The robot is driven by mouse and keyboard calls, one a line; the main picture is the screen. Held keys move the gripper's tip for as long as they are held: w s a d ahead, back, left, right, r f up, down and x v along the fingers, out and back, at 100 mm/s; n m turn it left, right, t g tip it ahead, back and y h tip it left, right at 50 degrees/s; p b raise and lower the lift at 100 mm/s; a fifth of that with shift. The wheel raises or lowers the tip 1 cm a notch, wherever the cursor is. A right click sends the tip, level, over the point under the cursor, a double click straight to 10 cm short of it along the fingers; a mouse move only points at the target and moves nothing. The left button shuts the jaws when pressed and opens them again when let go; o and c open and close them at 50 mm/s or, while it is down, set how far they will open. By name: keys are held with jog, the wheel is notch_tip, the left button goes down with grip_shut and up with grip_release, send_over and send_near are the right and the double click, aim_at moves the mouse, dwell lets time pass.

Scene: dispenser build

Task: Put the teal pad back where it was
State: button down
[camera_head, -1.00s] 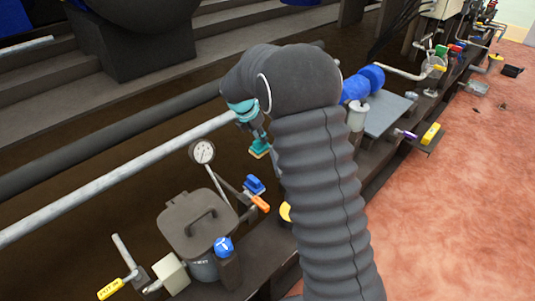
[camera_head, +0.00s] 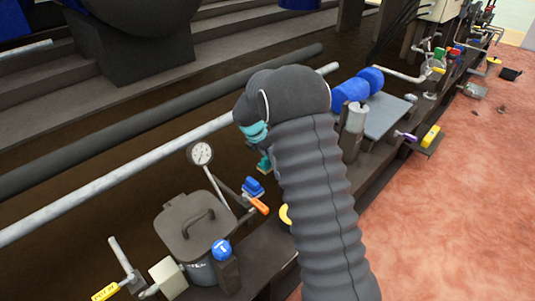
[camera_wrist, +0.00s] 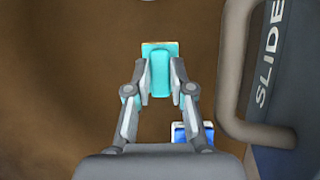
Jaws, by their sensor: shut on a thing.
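The teal pad (camera_wrist: 160,72) is between the two fingers of my gripper (camera_wrist: 160,88) in the wrist view, which are shut on it. A thin tan edge shows at its far end. In the head view the teal pad (camera_head: 264,164) is partly hidden beside my dark arm, held over the dark brown bench. A blue pad (camera_head: 253,187) sits lower, near the orange-tipped handle; it also shows in the wrist view (camera_wrist: 186,134), below and right of the gripper. I cannot tell the gap between the teal pad and the surface beneath.
A grey lidded pot (camera_head: 196,225) with a gauge (camera_head: 201,153) stands at the front left. A dark grey part marked SLIDE (camera_wrist: 268,60) with a raised handle is close on the right in the wrist view. Blue rollers (camera_head: 357,90) and a grey plate (camera_head: 388,114) lie beyond my arm.

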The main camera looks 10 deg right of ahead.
jog(key=c, duration=1.3)
grip_release()
